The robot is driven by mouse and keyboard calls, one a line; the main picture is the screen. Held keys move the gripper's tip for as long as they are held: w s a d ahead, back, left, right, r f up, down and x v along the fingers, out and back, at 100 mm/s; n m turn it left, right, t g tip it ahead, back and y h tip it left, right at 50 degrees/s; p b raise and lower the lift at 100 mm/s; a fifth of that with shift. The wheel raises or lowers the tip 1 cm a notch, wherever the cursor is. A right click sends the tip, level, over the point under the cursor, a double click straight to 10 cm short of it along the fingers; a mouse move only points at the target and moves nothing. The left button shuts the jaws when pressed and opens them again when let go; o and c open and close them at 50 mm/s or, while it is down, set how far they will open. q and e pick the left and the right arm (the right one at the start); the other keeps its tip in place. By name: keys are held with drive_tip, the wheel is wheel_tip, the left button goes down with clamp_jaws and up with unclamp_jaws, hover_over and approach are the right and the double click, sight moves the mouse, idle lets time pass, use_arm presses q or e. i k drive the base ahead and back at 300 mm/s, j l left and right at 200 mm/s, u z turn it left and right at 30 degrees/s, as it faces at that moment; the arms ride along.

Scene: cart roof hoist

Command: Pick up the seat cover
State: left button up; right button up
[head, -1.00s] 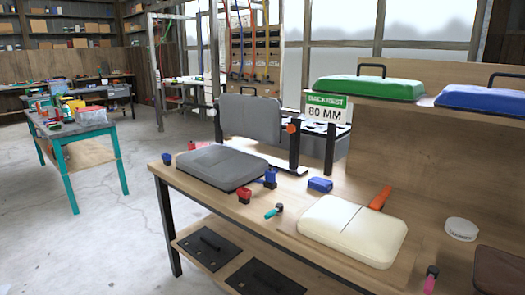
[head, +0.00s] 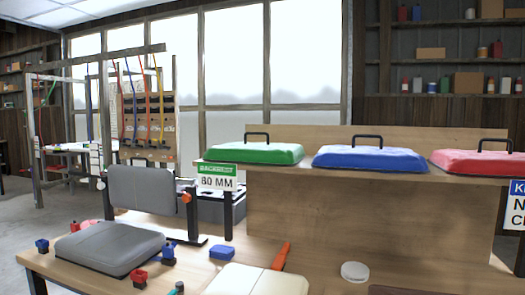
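Three padded covers with black handles stand in a row on the raised wooden shelf: a green cover (head: 255,153), a blue cover (head: 370,158) and a red cover (head: 480,162). On the bench below lie a grey seat cushion (head: 95,248) and a cream cushion (head: 258,281), the latter cut off by the lower edge. An upright grey backrest (head: 143,189) stands behind the grey cushion. I cannot tell which of these is the seat cover meant. Neither of my grippers is in view.
A green-and-white 80 MM sign (head: 217,178) hangs at the shelf's left end, and a blue-and-white sign (head: 515,210) at its right. Small blue and red clamps, a blue block (head: 222,252), an orange-handled tool (head: 281,256) and a white round lid (head: 355,272) lie on the bench.

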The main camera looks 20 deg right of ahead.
sight(267, 153)
drive_tip(key=i+j, duration=0.25)
drive_tip(key=i, duration=0.15)
drive_tip(key=i+j, duration=0.25)
drive_tip(key=i, duration=0.15)
